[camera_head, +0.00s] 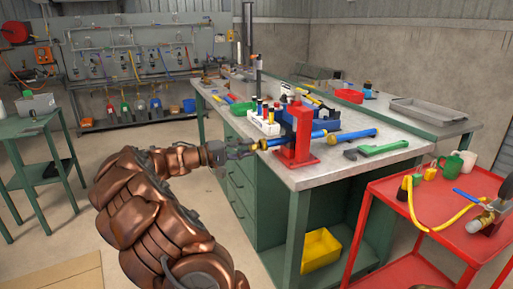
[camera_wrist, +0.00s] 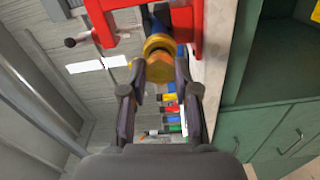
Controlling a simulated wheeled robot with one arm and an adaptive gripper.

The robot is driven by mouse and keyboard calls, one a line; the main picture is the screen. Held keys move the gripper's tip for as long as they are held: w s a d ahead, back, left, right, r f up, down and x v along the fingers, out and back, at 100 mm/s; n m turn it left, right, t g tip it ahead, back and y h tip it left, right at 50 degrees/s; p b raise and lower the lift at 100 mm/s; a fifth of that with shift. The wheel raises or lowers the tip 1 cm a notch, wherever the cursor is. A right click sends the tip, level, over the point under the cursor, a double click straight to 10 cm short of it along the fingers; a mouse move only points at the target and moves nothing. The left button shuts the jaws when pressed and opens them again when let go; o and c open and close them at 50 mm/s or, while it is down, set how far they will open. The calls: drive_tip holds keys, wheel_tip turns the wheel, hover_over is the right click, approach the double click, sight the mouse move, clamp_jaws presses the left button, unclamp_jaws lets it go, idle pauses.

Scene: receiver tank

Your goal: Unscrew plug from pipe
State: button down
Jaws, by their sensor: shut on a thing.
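The plug (camera_wrist: 159,68) is a yellow, brass-coloured piece with a faceted end, seen in the wrist view between my fingers. My gripper (camera_wrist: 160,78) is shut on it, one finger on each side. In the head view my gripper (camera_head: 252,147) reaches the near left end of the pipe (camera_head: 352,135), which is blue with yellow parts. The pipe lies level, clamped in a red vise (camera_head: 299,133) on the bench corner. The plug's threads and its joint with the pipe are hidden or too small to tell.
The grey bench top (camera_head: 335,169) holds a green-handled tool (camera_head: 382,148) and a white rack (camera_head: 264,126) with coloured items behind the vise. A red cart (camera_head: 425,215) stands at right. A green table (camera_head: 40,130) stands at left. Open floor lies between.

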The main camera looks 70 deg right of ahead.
drive_tip(key=shift+v, duration=2.65)
